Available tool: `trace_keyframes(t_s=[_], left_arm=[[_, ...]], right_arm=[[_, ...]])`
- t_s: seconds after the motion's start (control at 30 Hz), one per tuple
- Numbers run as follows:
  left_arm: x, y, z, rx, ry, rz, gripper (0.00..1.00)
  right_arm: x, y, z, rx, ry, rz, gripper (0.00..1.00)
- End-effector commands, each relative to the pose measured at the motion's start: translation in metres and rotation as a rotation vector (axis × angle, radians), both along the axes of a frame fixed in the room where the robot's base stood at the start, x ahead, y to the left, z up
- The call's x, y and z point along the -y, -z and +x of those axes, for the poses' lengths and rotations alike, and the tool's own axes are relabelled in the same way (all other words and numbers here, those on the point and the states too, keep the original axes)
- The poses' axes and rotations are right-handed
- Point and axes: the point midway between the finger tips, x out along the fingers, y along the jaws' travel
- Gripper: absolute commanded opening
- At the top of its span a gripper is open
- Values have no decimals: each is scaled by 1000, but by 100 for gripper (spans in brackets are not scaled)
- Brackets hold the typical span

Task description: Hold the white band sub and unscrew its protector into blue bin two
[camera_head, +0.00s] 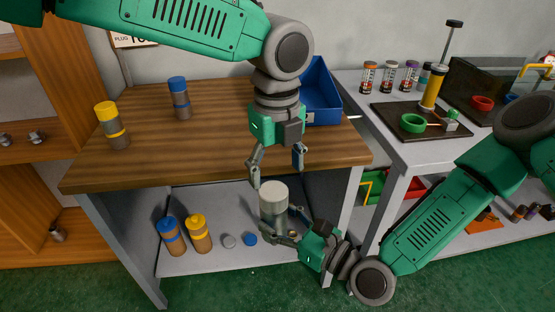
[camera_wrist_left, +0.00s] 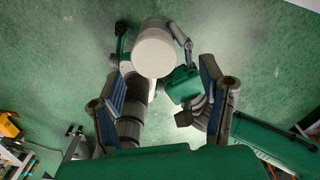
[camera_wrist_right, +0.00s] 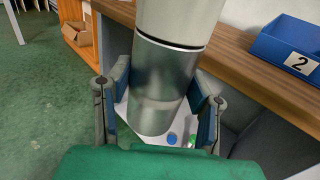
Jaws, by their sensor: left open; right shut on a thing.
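The white band sub (camera_wrist_right: 165,85) is an upright grey metal cylinder with a white protector (camera_wrist_right: 180,18) on its upper end. My right gripper (camera_head: 290,222) is shut on the sub's lower body in front of the bench. The protector's white top also shows in the left wrist view (camera_wrist_left: 155,52). My left gripper (camera_head: 277,168) is open, pointing down above the protector, with its fingers apart and nothing between them. Blue bin two (camera_head: 320,95) stands at the back right of the wooden bench; its label "2" shows in the right wrist view (camera_wrist_right: 300,64).
A yellow-capped sub (camera_head: 112,125) and a blue-capped sub (camera_head: 179,98) stand on the wooden bench (camera_head: 220,150). A grey table (camera_head: 410,150) at right holds a tray, a vise-like stand and small bottles.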

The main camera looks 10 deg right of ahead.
Motion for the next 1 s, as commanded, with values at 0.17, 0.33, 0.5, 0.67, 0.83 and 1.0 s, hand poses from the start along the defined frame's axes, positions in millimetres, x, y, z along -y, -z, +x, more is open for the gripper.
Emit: trace_keyframes(t_s=[0.17, 0.33, 0.5, 0.67, 0.83, 1.0], left_arm=[[0, 31, -1, -3, -1, 2, 64], [1, 51, -1, -1, -2, 1, 64], [1, 60, -1, -1, -3, 1, 64], [1, 61, -1, 0, -3, 0, 64], [1, 61, -1, 0, -3, 0, 36], [2, 60, 0, 2, -3, -5, 11]], right_arm=[[0, -2, 0, 3, 0, 3, 0], [0, -2, 0, 4, 0, 3, 0], [0, -2, 0, 4, 0, 3, 0], [0, -2, 0, 4, 0, 3, 0], [0, -2, 0, 4, 0, 3, 0], [-1, -3, -1, 4, -5, 4, 0]])
